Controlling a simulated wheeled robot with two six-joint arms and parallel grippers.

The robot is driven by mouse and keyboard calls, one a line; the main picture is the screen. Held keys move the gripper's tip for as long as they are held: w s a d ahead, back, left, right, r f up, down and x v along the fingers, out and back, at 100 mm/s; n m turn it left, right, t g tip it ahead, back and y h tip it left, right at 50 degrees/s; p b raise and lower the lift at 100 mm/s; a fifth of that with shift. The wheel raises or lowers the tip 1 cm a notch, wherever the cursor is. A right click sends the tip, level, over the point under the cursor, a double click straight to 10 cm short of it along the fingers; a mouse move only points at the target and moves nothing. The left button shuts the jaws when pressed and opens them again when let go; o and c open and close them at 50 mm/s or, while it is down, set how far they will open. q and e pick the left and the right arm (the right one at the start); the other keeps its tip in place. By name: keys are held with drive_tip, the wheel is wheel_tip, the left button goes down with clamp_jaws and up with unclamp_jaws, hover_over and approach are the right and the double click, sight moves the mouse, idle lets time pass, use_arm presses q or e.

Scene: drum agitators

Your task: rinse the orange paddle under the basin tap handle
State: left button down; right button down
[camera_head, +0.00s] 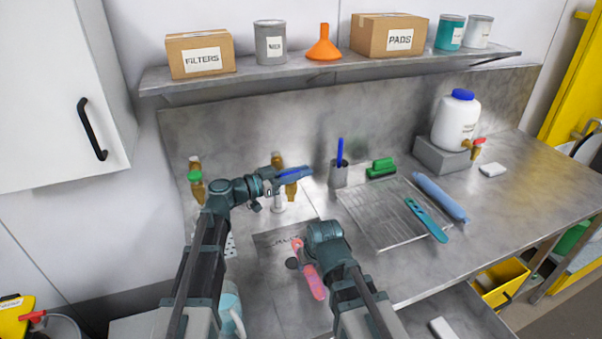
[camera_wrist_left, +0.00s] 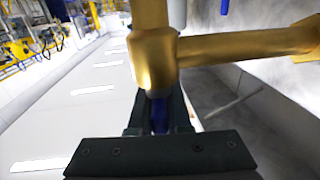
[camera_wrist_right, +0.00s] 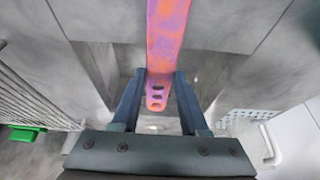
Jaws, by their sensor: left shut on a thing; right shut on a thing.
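The orange paddle (camera_head: 315,283), smeared pink and purple, is in my right gripper (camera_head: 302,262), low over the sink basin (camera_head: 272,243). In the right wrist view its holed end (camera_wrist_right: 157,92) sits between the shut fingers, and the rest runs out of the top of the view. My left gripper (camera_head: 290,173) is at the basin tap, shut on the blue tap handle (camera_wrist_left: 159,112). The brass tap body (camera_wrist_left: 152,55) fills the area just beyond the fingers in the left wrist view. I cannot tell whether water runs.
A green-knobbed tap (camera_head: 195,178) stands left of my left gripper. To the right are a holder with a blue tool (camera_head: 339,172), a wire rack (camera_head: 375,222), a teal paddle (camera_head: 428,220) and a blue roller (camera_head: 440,197). The right counter is mostly clear.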

use_arm(q)
drive_tip(key=shift+w+a+n+t+y, duration=0.15)
drive_tip(key=shift+n+t+y, duration=0.3)
drive_tip(key=shift+t, duration=0.25)
drive_tip(key=shift+w+n+t+y, duration=0.1)
drive_tip(key=shift+n+t+y, duration=0.25)
drive_tip(key=shift+n+t, duration=0.3)
drive_tip(key=c, duration=0.9)
unclamp_jaws()
drive_tip(key=shift+o, duration=0.2)
drive_tip(key=v, duration=1.2)
